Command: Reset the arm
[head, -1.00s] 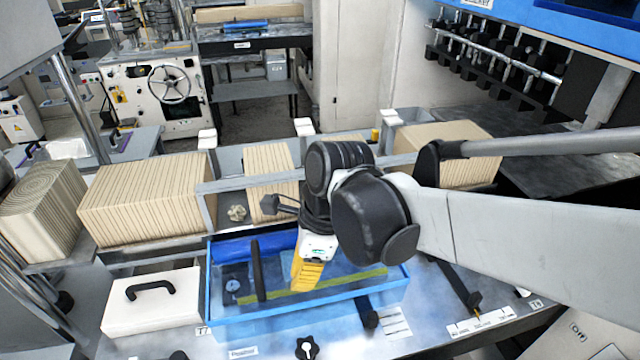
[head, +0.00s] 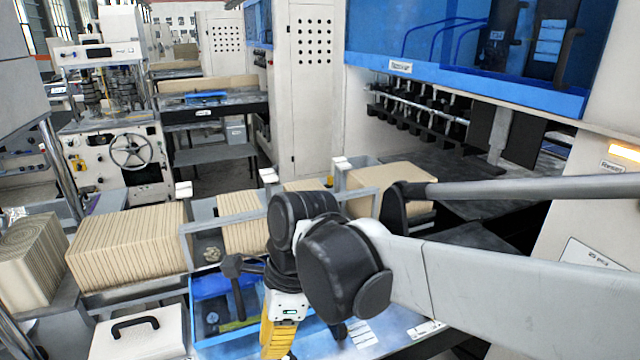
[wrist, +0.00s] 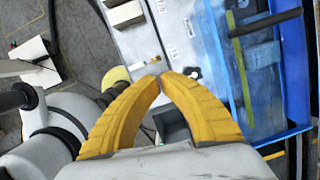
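My gripper (head: 272,352) points down in front of the blue tray (head: 200,290) in the head view. Only a yellow finger shows there, near the picture's lower edge. In the wrist view the two yellow fingers of my gripper (wrist: 161,79) curve together, with their tips meeting or almost meeting. Nothing is held between them. My arm hides part of the tray in the head view.
A white case (head: 135,338) with a black handle stands left of the tray. Behind are bundles of kraft sheets (head: 130,245) in grey rack bays, and a small crumpled piece (head: 212,254). A machine with a handwheel (head: 132,150) stands at the back left, a large blue-and-white machine (head: 460,50) at the right.

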